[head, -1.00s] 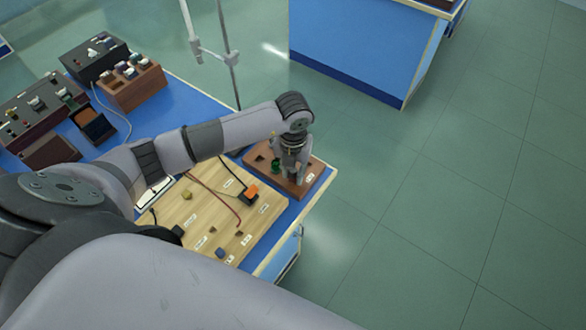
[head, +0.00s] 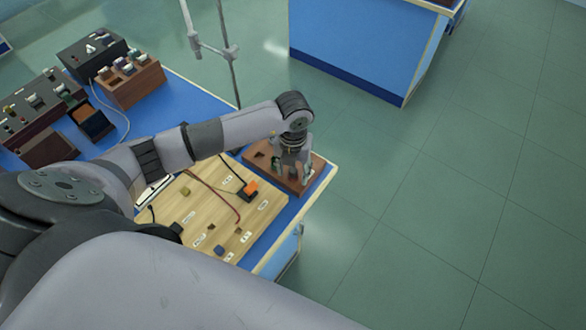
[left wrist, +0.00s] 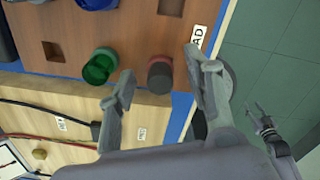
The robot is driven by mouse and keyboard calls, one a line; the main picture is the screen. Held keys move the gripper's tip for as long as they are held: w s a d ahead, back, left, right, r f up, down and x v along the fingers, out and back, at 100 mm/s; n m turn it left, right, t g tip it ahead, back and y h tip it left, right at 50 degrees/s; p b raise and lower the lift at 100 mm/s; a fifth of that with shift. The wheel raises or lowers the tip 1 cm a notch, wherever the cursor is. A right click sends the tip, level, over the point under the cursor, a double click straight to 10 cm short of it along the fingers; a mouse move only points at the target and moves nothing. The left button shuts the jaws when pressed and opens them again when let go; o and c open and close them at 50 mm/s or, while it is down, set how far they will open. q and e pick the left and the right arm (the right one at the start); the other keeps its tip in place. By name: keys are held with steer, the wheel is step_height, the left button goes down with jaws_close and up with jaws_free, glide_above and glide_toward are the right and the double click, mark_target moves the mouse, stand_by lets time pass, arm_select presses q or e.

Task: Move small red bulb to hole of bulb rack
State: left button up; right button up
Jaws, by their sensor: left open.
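The brown bulb rack (head: 256,151) lies at the near right corner of the blue bench, and it fills the top of the left wrist view (left wrist: 125,30). The small red bulb (left wrist: 160,73), dark with a reddish rim, is on the rack near its edge. A green bulb (left wrist: 100,66) sits to its left. My left gripper (head: 291,172) is over the rack. In the left wrist view its open fingers (left wrist: 163,95) stand on either side of the red bulb, with gaps. In the head view the gripper hides the red bulb. What may be my right gripper (left wrist: 265,124) shows small over the floor.
A wooden circuit board (head: 205,215) with wires and small blocks lies beside the rack. A brown block of bulbs (head: 137,86) and dark boxes (head: 90,52) stand at the far left. Empty square holes (left wrist: 53,51) show in the rack. Open floor lies right of the bench.

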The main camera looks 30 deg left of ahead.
arm_select(q)
steer(key=shift+r, duration=0.1)
step_height(320, 180, up, 12)
stand_by(0.5)
stand_by(0.5)
